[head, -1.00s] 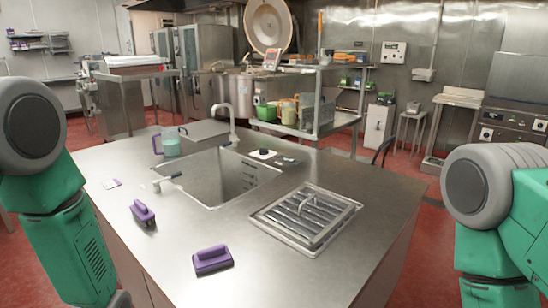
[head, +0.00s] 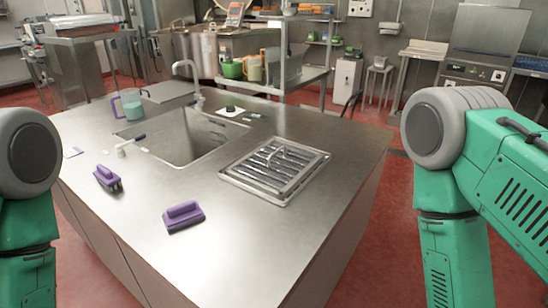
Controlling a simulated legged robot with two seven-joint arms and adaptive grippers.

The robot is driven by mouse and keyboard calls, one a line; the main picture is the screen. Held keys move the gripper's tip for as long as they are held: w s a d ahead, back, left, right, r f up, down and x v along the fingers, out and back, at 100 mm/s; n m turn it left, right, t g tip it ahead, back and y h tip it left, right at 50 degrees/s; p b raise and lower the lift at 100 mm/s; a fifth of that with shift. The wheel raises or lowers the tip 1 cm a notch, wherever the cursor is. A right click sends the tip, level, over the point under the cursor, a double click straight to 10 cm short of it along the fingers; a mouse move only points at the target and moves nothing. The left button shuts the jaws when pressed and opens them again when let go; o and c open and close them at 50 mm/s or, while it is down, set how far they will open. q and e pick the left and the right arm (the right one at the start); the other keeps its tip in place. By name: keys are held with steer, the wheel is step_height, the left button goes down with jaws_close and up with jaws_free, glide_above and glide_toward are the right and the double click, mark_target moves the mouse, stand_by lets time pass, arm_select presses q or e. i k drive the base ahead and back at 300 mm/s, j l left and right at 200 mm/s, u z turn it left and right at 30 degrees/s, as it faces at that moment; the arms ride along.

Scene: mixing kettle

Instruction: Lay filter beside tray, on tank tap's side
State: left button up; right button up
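The slatted metal filter (head: 268,173) with a raised handle lies in the shallow steel tray (head: 239,186) on the right half of the steel counter. The sunken tank (head: 185,147) is left of the tray. A small tap with a dark lever (head: 125,148) stands at the tank's left edge, and a tall curved tap (head: 196,90) stands behind the tank. I cannot tell which is meant as the tank tap. Only my upper arms show at the left and right edges; both grippers are out of view.
Two purple scrub brushes (head: 108,179) (head: 184,216) lie on the counter left and front. A teal jug (head: 131,105) stands behind the tank's left corner, near a flat metal lid (head: 167,92). The counter (head: 235,235) is bare in front of the tray.

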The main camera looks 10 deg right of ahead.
mark_target(335, 132)
steer(key=k, duration=1.1)
steer(key=k+u, duration=0.15)
steer(key=u, duration=1.55)
steer(key=l+u, duration=0.25)
steer(key=u, duration=0.15)
steer(key=k+l+u, duration=0.1)
steer(key=l+u, duration=0.15)
steer(key=u, duration=0.15)
steer(key=l+u, duration=0.35)
steer(key=k+u, duration=0.15)
steer(key=u, duration=0.25)
steer(key=k+l, duration=0.5)
steer(key=l, duration=0.15)
steer(key=k+l, duration=0.5)
steer(key=l, duration=0.2)
steer(key=k+l, duration=0.5)
steer(key=l, duration=0.15)
